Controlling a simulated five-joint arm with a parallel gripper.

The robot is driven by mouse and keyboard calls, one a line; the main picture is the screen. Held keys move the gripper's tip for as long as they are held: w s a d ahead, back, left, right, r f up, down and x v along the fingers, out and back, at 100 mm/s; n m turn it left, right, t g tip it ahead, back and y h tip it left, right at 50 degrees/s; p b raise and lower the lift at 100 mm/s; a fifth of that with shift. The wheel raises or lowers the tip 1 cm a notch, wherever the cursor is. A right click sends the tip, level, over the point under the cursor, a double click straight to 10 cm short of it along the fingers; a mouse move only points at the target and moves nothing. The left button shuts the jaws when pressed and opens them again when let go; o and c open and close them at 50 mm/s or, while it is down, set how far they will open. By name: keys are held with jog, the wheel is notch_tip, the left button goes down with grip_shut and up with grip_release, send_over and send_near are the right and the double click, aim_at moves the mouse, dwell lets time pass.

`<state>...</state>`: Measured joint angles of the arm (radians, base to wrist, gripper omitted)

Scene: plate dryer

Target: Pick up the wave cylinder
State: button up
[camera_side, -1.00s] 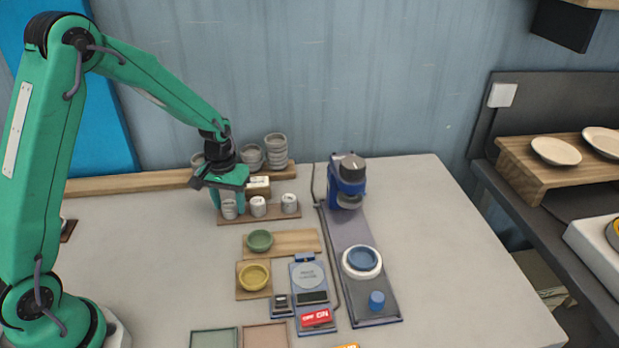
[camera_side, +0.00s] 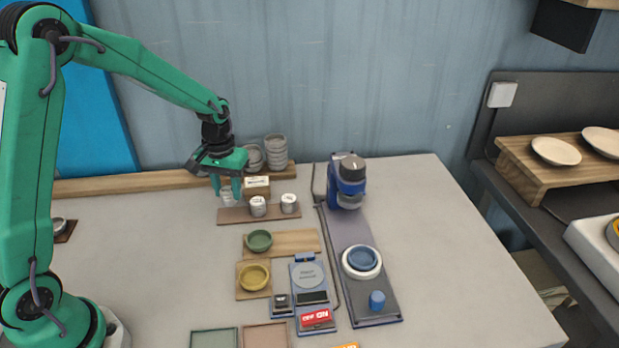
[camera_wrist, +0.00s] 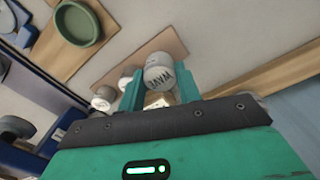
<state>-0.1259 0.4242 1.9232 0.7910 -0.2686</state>
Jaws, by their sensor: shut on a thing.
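The wave cylinder, a small whitish-grey can, is held between the fingers of my gripper (camera_side: 227,189). In the wrist view the cylinder (camera_wrist: 158,71) shows its round top with dark lettering, partly readable, between the two green fingers. In the side view it (camera_side: 228,198) hangs slightly above the left end of a brown tray (camera_side: 240,216), partly hidden by the fingers. Two similar cylinders, a middle one (camera_side: 258,207) and a right one (camera_side: 289,204), stand on the tray. My gripper is shut on the wave cylinder.
A small cream box (camera_side: 257,186) and stacked grey bowls (camera_side: 275,149) stand behind the tray. A blue machine (camera_side: 348,183) stands to the right. A green bowl (camera_side: 259,240) and a yellow bowl (camera_side: 254,276) sit in front. The table at left is mostly clear.

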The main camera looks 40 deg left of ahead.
jog(key=s+d+r, duration=0.4)
jog(key=d+r, duration=0.2)
jog(key=d, duration=0.4)
jog(key=shift+s+r, duration=0.2)
jog(key=d+r+m, duration=0.3)
jog(key=d+m, duration=0.9)
jog(key=d, duration=1.7)
send_over(362, 261)
notch_tip(362, 261, down, 7)
jog(key=shift+f, duration=0.15)
jog(key=shift+f, duration=1.85)
jog(key=shift+f, duration=0.35)
